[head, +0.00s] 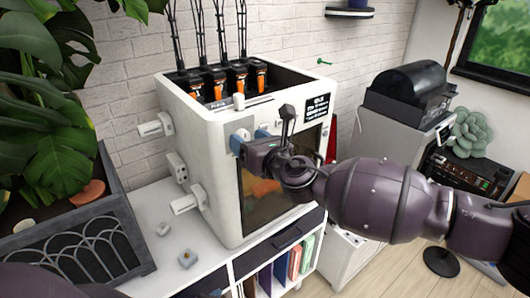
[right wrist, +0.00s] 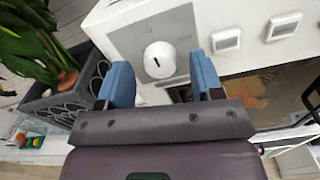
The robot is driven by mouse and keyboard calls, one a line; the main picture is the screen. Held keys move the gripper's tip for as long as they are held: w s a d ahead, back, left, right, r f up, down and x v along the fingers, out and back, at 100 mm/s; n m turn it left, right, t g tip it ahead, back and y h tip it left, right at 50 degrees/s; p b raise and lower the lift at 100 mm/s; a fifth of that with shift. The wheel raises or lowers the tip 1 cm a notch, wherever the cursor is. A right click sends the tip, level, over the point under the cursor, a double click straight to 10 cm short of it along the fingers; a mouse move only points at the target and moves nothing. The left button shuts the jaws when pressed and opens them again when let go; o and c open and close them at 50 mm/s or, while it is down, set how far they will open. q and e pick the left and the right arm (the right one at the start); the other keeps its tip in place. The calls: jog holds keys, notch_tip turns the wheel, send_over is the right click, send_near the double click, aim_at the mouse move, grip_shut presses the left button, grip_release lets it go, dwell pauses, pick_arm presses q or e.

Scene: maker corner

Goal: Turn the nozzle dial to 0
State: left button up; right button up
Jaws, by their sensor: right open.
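The white printer (head: 212,160) stands on a white cabinet, with several black-and-orange nozzle units (head: 217,84) in its open top. In the right wrist view a round white dial (right wrist: 160,58) sits on a grey panel of the printer's front. A short dark mark shows on the dial's face; I can read no numbers around it. My right gripper (head: 250,138) is at the upper front of the printer. Its two blue fingers are open, one to each side of the dial in the right wrist view, and hold nothing. Whether they touch the dial I cannot tell. My left gripper is not in view.
Two square white switches (right wrist: 283,26) (right wrist: 226,40) sit beside the dial. White blocks (head: 188,203) stick out of the printer's left side. A planter (head: 90,235) with big leaves stands at left. A small display (head: 317,106) is at the printer's upper right.

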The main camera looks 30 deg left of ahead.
jog(key=v, duration=1)
jog(key=shift+b, duration=0.45)
jog(key=shift+f, duration=0.1)
